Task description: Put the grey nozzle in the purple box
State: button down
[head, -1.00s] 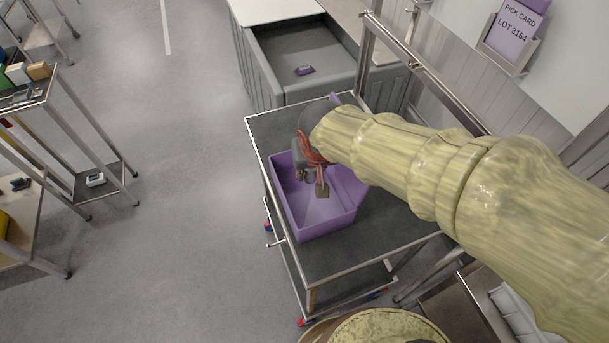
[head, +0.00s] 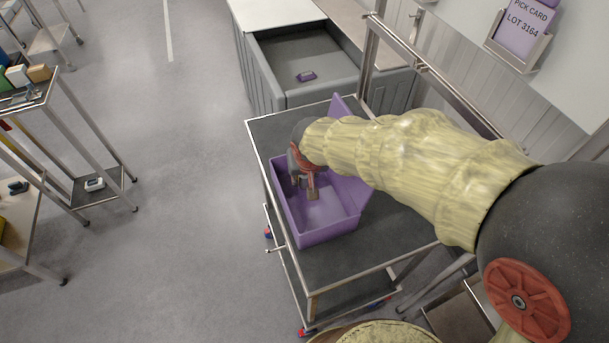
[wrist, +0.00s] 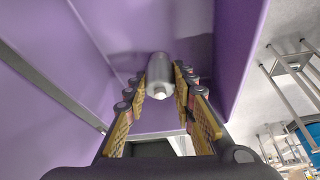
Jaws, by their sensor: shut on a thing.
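The purple box (head: 327,231) stands open on the dark top of a cart in the head view. Its walls also fill much of the wrist view (wrist: 245,40). My gripper (head: 304,192) points down inside the box opening, near its left rear part. In the wrist view, my gripper (wrist: 163,88) is shut on the grey nozzle (wrist: 158,70), a short grey cylinder with a pale tip, held between the yellow finger pads. I cannot make out the nozzle in the head view, and whether it touches the box is unclear.
The cart top (head: 385,245) has bare room in front of and right of the box. A raised purple flap (head: 349,190) stands at the box's right side. Behind is a grey bin (head: 345,78) with a small purple item (head: 306,76). A metal frame rises at the right.

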jog(key=shift+f, duration=0.1)
jog(key=c, duration=2)
grip_release()
jog(key=shift+f, duration=0.1)
jog(key=o, duration=0.5)
jog(key=p+v, duration=0.3)
jog(key=v, duration=0.9)
jog(key=shift+r, duration=0.25)
